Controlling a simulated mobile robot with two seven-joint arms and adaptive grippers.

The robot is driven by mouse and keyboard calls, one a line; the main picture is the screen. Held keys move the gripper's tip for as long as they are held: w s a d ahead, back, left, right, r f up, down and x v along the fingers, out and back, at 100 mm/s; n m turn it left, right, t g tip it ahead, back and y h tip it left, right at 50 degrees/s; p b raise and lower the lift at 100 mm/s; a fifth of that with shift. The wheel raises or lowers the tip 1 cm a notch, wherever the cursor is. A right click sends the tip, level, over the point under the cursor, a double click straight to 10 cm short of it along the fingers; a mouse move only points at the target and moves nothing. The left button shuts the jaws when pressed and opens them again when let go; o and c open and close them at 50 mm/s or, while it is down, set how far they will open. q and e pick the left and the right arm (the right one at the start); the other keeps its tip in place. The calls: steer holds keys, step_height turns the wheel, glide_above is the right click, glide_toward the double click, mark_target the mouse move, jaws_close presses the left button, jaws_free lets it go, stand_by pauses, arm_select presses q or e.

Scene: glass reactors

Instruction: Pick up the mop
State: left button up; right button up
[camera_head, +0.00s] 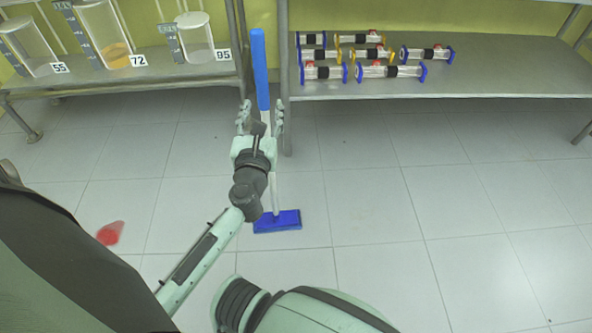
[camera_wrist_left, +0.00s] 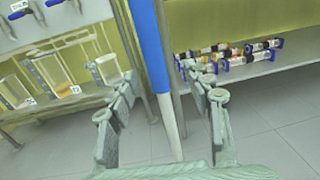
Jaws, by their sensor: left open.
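The mop (camera_head: 260,70) stands upright in the gap between two metal tables, with a blue grip, a white lower pole and a flat blue head (camera_head: 278,221) on the floor. My left gripper (camera_head: 260,112) is open, with its fingers on either side of the pole in the head view, near the lower end of the blue grip. In the left wrist view the mop (camera_wrist_left: 152,50) rises between the open fingers (camera_wrist_left: 165,100); I cannot tell whether they touch it. Part of the pole is hidden behind my gripper and wrist. My right gripper is not in view.
The left table (camera_head: 180,73) holds numbered glass vessels (camera_head: 195,38). The right table (camera_head: 500,83) holds several clear cylinders with coloured end caps (camera_head: 390,71). A red patch (camera_head: 110,233) lies on the tiled floor at left. The floor at right is clear.

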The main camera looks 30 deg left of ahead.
mark_target(262, 97)
arm_select(q)
steer(key=x, duration=0.7)
steer(key=shift+s+a+f, duration=0.2)
steer(key=shift+a+f, duration=0.1)
steer(key=shift+f, duration=0.1)
steer(key=shift+c, duration=0.4)
jaws_close()
steer(key=shift+r, duration=0.15)
